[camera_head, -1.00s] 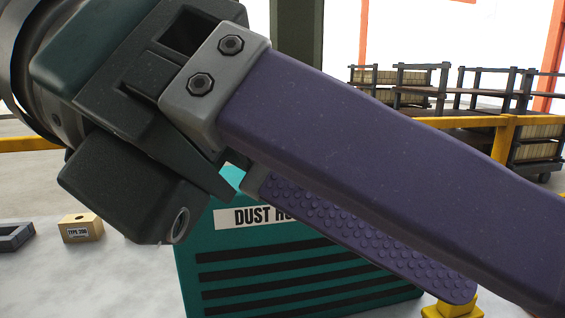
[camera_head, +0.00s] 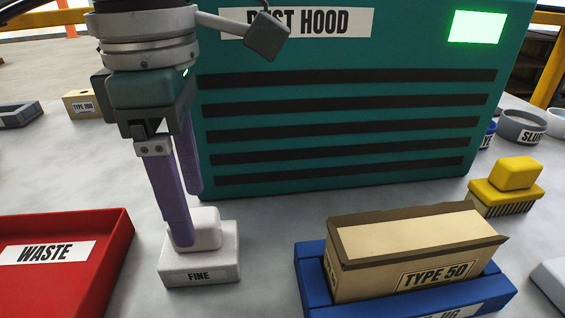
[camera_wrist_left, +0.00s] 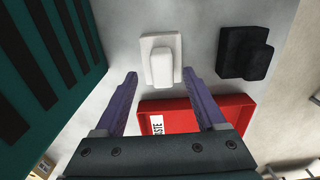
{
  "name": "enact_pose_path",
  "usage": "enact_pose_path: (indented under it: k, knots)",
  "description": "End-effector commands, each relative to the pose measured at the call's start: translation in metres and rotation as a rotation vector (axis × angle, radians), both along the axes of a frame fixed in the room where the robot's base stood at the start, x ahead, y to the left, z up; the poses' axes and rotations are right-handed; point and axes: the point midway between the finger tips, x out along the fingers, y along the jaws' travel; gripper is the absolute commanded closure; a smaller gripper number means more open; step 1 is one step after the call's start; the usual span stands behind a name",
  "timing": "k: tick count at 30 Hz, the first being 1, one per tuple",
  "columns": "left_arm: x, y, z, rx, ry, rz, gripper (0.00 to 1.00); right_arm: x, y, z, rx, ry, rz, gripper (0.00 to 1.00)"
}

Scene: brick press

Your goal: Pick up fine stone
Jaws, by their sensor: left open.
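The fine stone (camera_head: 199,260) is a white block with a raised grip on top and a FINE label on its front. It lies flat on the grey table; it also shows in the left wrist view (camera_wrist_left: 160,58). My left gripper (camera_head: 190,217) points down at it with two purple fingers. The fingers are open and empty. In the wrist view the tips (camera_wrist_left: 160,75) stand on either side of the stone's grip, with gaps. In the head view the front finger covers part of the grip. Whether the tips reach down to its height is hard to tell. My right gripper is not in view.
A red WASTE tray (camera_head: 113,245) lies left of the stone, and a blue holder (camera_head: 312,280) with a TYPE 50 brick (camera_head: 420,245) lies right. The teal dust hood (camera_head: 330,190) stands close behind. A black block (camera_wrist_left: 240,50) shows in the wrist view. A yellow brush (camera_head: 508,185) is farther right.

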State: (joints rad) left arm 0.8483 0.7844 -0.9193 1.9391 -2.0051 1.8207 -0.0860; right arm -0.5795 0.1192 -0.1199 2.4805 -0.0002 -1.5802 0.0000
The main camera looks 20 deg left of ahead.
Motion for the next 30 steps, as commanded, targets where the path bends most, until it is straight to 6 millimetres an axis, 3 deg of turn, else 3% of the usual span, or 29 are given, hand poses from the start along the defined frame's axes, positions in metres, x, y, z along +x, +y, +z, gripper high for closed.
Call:
enact_pose_path:
  k: [6, 14, 30]
  knots:
    - [-0.003, -0.002, -0.030, -0.002, 0.003, -0.001, 0.28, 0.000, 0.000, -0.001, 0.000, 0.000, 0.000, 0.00]
    - [-0.002, -0.002, -0.032, -0.001, 0.000, -0.001, 0.28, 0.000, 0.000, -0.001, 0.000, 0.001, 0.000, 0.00]
    - [-0.002, -0.002, -0.032, -0.001, 0.000, -0.001, 0.88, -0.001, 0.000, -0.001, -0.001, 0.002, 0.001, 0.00]
